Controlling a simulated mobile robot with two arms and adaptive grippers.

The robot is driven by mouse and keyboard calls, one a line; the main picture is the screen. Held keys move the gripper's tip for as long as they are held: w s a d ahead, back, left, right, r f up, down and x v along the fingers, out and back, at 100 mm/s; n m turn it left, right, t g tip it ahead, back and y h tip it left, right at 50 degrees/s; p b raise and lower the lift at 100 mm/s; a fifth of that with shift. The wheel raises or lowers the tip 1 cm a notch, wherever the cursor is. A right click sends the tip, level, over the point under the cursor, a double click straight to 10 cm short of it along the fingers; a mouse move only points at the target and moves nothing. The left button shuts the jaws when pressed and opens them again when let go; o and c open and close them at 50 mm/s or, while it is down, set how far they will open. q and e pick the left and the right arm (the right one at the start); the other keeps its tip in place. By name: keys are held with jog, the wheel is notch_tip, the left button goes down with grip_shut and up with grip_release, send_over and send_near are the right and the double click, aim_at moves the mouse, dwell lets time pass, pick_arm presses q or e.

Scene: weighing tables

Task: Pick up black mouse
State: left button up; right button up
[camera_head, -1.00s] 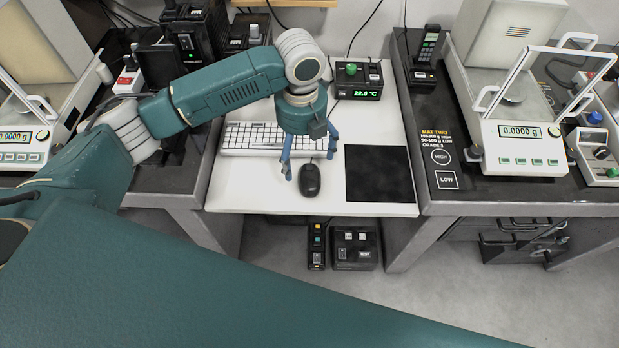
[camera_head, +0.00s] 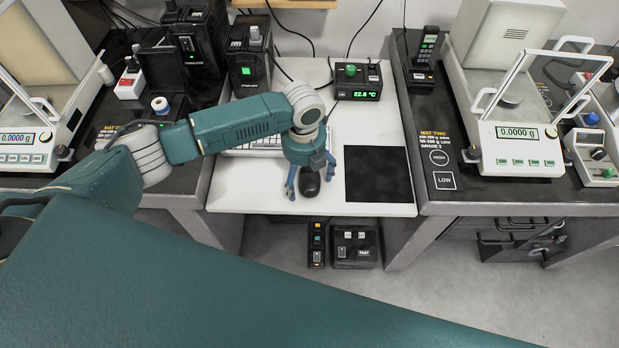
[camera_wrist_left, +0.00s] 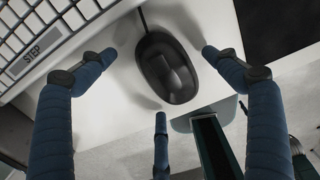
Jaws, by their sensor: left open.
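The black mouse (camera_head: 310,183) lies on the white desk (camera_head: 240,195), left of the black mouse pad (camera_head: 378,174). My left gripper (camera_head: 310,185) is above it with blue fingers spread, one on each side of the mouse. In the left wrist view the mouse (camera_wrist_left: 167,68) lies between the spread fingertips of the left gripper (camera_wrist_left: 160,60), with a gap on both sides. A third finger points at its lower end. The gripper is open and holds nothing. In the head view the hand hides part of the mouse. My right gripper is not in view.
A white keyboard (camera_head: 255,148) lies behind the hand, partly hidden by my arm. A black box with a green display (camera_head: 358,82) stands at the back of the desk. Balances stand on dark tables at both sides, one at the right (camera_head: 520,145).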

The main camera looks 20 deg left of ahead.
pick_arm(q)
jog(key=c, duration=1.3)
jog(key=shift+c, duration=0.2)
